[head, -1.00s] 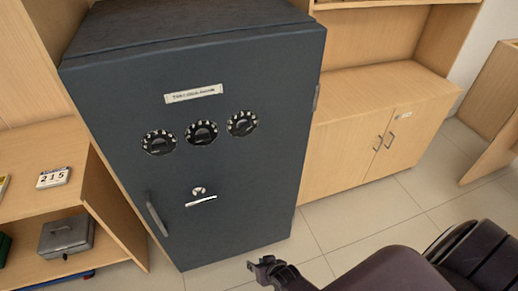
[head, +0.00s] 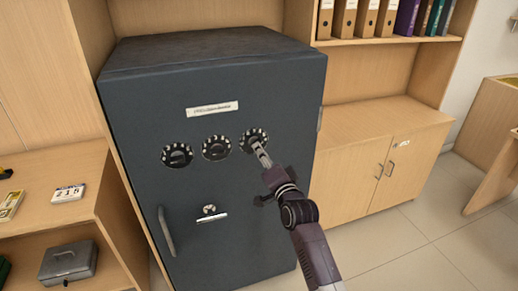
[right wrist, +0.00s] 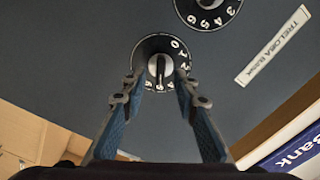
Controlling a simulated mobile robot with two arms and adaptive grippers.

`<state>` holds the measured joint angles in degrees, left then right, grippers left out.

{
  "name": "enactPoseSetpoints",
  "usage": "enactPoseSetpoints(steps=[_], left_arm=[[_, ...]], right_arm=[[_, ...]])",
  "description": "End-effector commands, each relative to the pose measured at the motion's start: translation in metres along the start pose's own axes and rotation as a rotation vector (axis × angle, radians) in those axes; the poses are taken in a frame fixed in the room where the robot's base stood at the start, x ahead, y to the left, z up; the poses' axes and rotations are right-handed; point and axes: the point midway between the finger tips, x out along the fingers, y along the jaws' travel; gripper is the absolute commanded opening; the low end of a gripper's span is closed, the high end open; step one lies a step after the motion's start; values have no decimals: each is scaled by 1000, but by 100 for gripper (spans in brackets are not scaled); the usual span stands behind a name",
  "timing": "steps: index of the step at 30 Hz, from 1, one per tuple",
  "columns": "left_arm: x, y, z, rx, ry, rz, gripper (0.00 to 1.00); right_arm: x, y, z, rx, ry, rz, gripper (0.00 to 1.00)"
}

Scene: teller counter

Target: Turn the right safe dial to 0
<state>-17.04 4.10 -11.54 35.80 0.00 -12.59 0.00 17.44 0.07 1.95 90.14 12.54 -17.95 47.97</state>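The right safe dial (head: 249,134) is the rightmost of three black dials on the dark grey safe (head: 265,215). My right gripper (head: 262,154) is in front of it, covering its lower right part in the head view. My right gripper's fingertips (right wrist: 159,82) are apart, one on each side of the knob, with gaps visible. I cannot tell how deep they reach. My left gripper is out of view.
The middle dial (head: 216,148) and left dial (head: 177,155) sit to the left. A safe handle (head: 167,232) and a small silver lever (head: 212,217) are lower on the door. A low wooden cabinet (head: 345,185) stands right; shelves with a cash box (head: 68,262) stand left.

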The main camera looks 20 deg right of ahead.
Motion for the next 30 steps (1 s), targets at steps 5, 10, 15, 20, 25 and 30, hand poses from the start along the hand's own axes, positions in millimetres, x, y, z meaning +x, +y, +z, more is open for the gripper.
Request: enactPoseSetpoints(steps=[5,10,15,20,25,30], left_arm=[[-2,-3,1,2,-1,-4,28],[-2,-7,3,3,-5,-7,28],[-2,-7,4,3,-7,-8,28],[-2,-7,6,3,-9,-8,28],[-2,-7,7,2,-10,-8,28],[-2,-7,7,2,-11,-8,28]], right_arm=[[24,0,0,0,-1,1,28],[37,0,1,0,-1,1,28],[42,1,1,-1,-1,1,28],[42,1,1,-1,-1,1,28],[42,1,1,-1,-1,1,18],[42,1,1,-1,-1,1,0]])
